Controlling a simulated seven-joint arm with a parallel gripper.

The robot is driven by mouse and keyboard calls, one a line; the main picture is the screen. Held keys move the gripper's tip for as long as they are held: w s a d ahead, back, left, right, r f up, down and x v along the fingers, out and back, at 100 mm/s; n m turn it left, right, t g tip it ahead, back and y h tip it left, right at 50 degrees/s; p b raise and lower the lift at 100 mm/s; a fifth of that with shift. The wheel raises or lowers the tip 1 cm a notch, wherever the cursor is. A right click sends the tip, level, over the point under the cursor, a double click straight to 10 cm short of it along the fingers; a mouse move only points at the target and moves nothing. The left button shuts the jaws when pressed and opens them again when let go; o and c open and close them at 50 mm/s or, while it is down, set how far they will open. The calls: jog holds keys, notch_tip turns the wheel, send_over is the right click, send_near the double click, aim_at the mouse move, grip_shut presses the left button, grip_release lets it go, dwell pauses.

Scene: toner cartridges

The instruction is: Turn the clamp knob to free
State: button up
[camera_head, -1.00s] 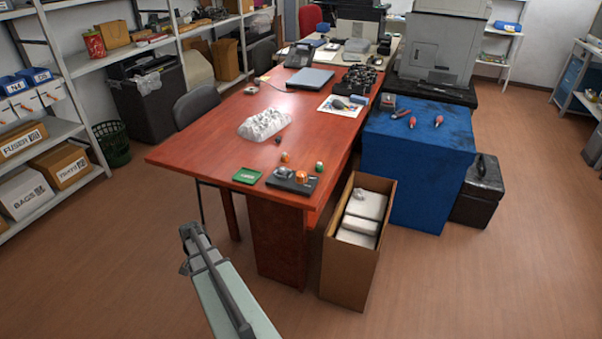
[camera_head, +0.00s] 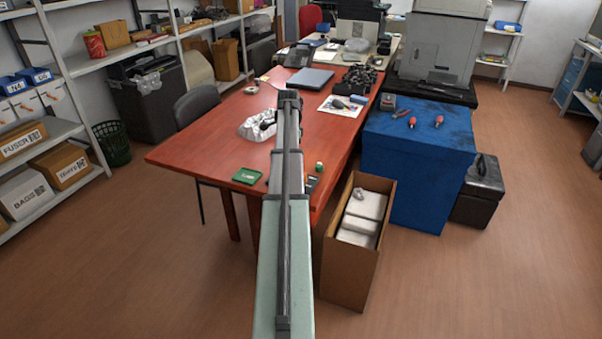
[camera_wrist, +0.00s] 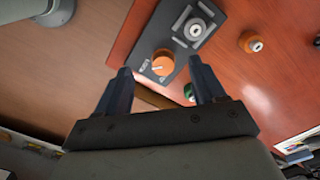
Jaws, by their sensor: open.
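An orange knob (camera_wrist: 163,62) with a pale pointer mark sits on a dark plate (camera_wrist: 176,14) in the wrist view. Small white lettering lies beside the knob, too small to read surely. A metal fitting (camera_wrist: 195,28) is on the same plate. My gripper (camera_wrist: 160,78) is open and empty, its two dark fingers apart, with the knob showing between and just beyond their tips. In the head view my arm covers the knob and most of the plate; only the plate's right edge (camera_head: 313,183) shows.
A second orange, round piece (camera_wrist: 250,42) and a small green-topped piece (camera_wrist: 188,92) are on the red table (camera_head: 210,150). A green tray (camera_head: 247,176) lies left of my arm. An open carton (camera_head: 345,265) stands in front of the table, right of my arm.

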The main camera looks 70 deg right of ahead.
jog(key=s+d+r+m, duration=0.1)
jog(key=s+d+r, duration=0.2)
jog(key=r, duration=0.1)
jog(key=f, duration=1.4)
jog(key=shift+s+a, duration=0.15)
jog(key=shift+a, duration=0.05)
jog(key=c, duration=1.1)
